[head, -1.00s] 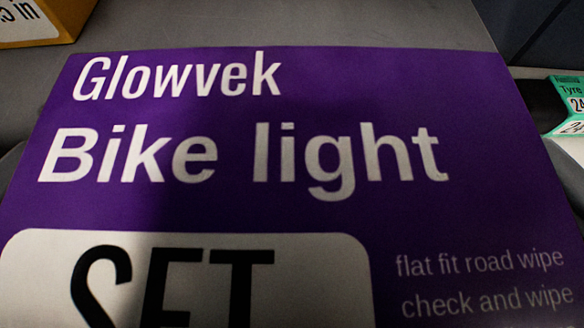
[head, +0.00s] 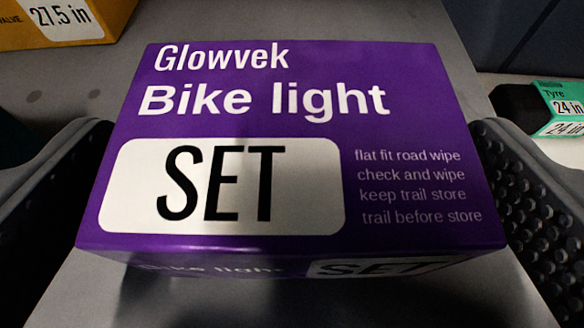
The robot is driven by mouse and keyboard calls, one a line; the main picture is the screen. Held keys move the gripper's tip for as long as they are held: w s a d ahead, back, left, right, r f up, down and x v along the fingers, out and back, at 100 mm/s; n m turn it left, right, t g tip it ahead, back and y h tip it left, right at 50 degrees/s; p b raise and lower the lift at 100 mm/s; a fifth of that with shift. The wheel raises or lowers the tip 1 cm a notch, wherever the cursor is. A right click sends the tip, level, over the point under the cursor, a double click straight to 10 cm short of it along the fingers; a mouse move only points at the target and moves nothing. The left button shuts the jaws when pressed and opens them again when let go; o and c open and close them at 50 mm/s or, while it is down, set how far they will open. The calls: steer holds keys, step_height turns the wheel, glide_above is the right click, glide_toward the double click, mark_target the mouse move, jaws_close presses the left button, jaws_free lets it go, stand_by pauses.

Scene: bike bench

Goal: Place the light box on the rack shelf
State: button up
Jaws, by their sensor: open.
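The light box (head: 240,120) is purple, with "Glowvek Bike light" and "SET" printed on its top. It rests on a grey surface (head: 410,30) in the middle of the head view, its near side also showing. My gripper (head: 292,200) is open, with one dark studded finger to the left of the box and one to the right. Narrow gaps seem to separate the fingers from the box, so it does not look gripped. I cannot tell from this view whether the grey surface is the rack shelf.
A yellow-orange box (head: 60,22) marked "27.5 in" stands at the upper left, behind the light box. A green tyre box (head: 562,108) marked "24 in" lies at the right, outside the right finger. A dark blue panel (head: 530,35) rises at the upper right.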

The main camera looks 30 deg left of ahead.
steer(key=v, duration=0.7)
steer(key=shift+s+d+r+p, duration=0.15)
steer(key=shift+s+r+p, duration=0.05)
steer(key=shift+s+p, duration=0.1)
steer(key=shift+s+d, duration=0.2)
steer(key=shift+s, duration=0.15)
